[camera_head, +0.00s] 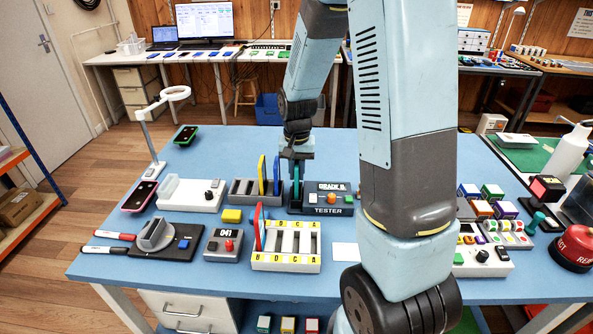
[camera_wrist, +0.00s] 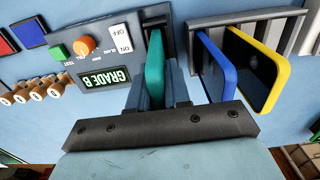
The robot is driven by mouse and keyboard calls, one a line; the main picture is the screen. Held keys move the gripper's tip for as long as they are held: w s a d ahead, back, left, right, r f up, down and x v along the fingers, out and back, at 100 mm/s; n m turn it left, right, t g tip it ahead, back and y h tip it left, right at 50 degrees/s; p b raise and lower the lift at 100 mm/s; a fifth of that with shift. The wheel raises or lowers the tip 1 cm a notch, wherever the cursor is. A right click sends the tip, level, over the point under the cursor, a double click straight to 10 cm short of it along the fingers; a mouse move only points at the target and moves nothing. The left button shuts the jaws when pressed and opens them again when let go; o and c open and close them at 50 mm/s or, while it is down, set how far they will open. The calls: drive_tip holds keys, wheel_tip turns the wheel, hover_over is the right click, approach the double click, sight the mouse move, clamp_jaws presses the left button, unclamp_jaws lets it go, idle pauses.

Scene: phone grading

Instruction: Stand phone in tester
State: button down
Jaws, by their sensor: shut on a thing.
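The dark tester (camera_head: 322,209) sits on the blue table near the middle, and its lit display reads GRADE B. It also shows in the wrist view (camera_wrist: 70,42). My gripper (camera_head: 297,160) points down over the tester's left end. Its fingers (camera_wrist: 158,85) are shut on a teal phone (camera_wrist: 155,60). The phone is upright, and its lower edge appears to be in the tester's slot. How deep it sits is hidden by the fingers. In the head view the teal phone (camera_head: 296,181) shows only as a thin strip below my gripper.
A grey rack (camera_head: 241,197) with upright blue and yellow phones stands just left of the tester. A green-edged phone (camera_head: 185,135) and a pink-edged phone (camera_head: 139,196) lie at left. The table behind is clear.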

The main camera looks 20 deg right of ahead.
sight(297, 162)
drive_tip(key=c, duration=0.7)
unclamp_jaws()
drive_tip(key=shift+r, duration=0.1)
drive_tip(key=shift+r, duration=0.65)
drive_tip(key=shift+r, duration=0.15)
drive_tip(key=shift+r, duration=0.6)
drive_tip(key=shift+r, duration=0.15)
drive_tip(key=shift+r, duration=0.6)
